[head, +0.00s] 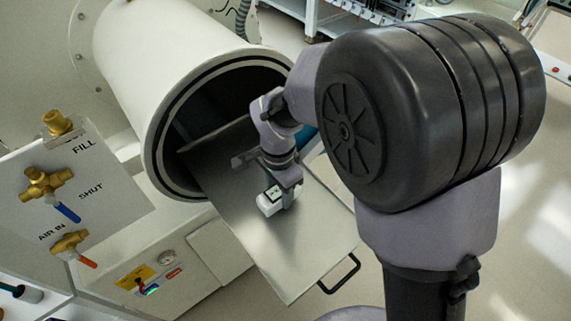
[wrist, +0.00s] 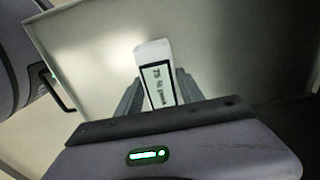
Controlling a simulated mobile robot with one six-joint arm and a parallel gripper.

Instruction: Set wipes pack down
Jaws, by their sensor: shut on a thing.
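The wipes pack is a small white block (head: 268,203) with a dark-framed printed label. In the head view it is at my gripper (head: 278,192), over the metal sliding tray (head: 313,243). In the wrist view the wipes pack (wrist: 153,52) stands out between the two grey fingers of my gripper (wrist: 156,92), which are shut on its sides. The pack is low over the tray; I cannot tell whether it touches the surface. Its lower part is hidden by my gripper in the wrist view.
The tray extends from the open round chamber (head: 163,126), with a black handle (head: 341,274) at its front edge. The tray around the pack is bare. Brass valves (head: 47,184) on a panel stand at the left.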

